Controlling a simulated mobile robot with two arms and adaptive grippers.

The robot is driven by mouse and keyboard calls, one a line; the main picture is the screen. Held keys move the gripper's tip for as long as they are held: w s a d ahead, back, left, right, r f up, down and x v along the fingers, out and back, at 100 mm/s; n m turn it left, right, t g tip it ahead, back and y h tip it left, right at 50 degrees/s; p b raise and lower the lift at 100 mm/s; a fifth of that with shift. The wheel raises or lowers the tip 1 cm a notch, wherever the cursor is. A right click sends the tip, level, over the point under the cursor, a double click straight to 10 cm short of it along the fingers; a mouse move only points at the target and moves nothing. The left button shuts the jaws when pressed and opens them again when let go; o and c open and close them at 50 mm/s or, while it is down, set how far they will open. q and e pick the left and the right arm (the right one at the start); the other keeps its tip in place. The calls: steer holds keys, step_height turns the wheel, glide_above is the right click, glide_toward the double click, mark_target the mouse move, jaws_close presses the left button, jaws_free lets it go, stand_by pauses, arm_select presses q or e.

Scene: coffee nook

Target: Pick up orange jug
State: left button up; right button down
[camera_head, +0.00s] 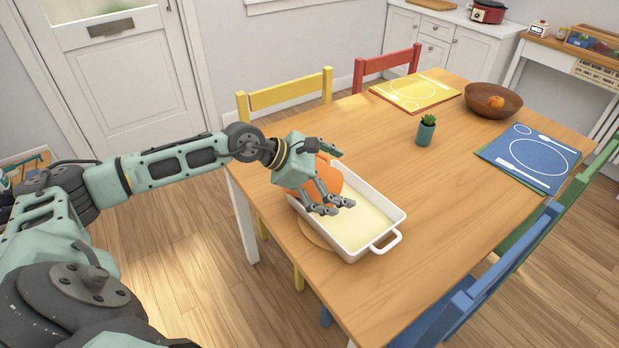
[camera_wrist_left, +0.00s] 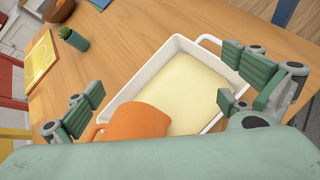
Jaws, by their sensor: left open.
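The orange jug (camera_head: 331,178) is at the left end of a white baking dish (camera_head: 397,217) on the wooden table. My left gripper (camera_head: 340,178) is over and around the jug and hides much of it in the head view. In the left wrist view the jug (camera_wrist_left: 138,122) shows low between the spread fingers of my left gripper (camera_wrist_left: 160,105), overlapping the near end of the dish (camera_wrist_left: 168,44). The fingers are open, with a visible gap to the jug on the right side. I cannot tell whether any finger touches it. My right gripper is not in view.
The dish holds a pale yellow filling and rests on a round wooden board (camera_head: 312,230). A small potted plant (camera_head: 426,131), a brown bowl (camera_head: 493,100), a yellow placemat (camera_head: 415,91) and a blue placemat (camera_head: 527,157) are farther off. Chairs surround the table.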

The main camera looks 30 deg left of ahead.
arm_select(q)
steer(key=a+y, duration=0.1)
steer(key=a, duration=0.3)
steer(key=s+a+m+g+y, duration=0.1)
steer(key=a+y, duration=0.1)
steer(key=a, duration=0.3)
steer(key=a+f+y, duration=0.1)
steer(key=a+y, duration=0.1)
steer(key=a, duration=0.3)
steer(key=shift+s+a+f+m+g, duration=0.1)
steer(key=shift+s+a+m+g, duration=0.05)
steer(key=shift+a+m+g, duration=0.2)
steer(key=x, duration=0.2)
steer(key=p+x, duration=0.1)
steer(key=x, duration=0.1)
steer(key=p+x, duration=0.1)
steer(key=x, duration=0.2)
steer(key=shift+w+d+r, duration=0.25)
steer(key=shift+d, duration=0.15)
steer(key=shift+w+f, duration=0.25)
steer(key=shift+f, duration=0.1)
steer(key=shift+c, duration=0.3)
steer(key=c, duration=1)
steer(key=shift+r, duration=0.2)
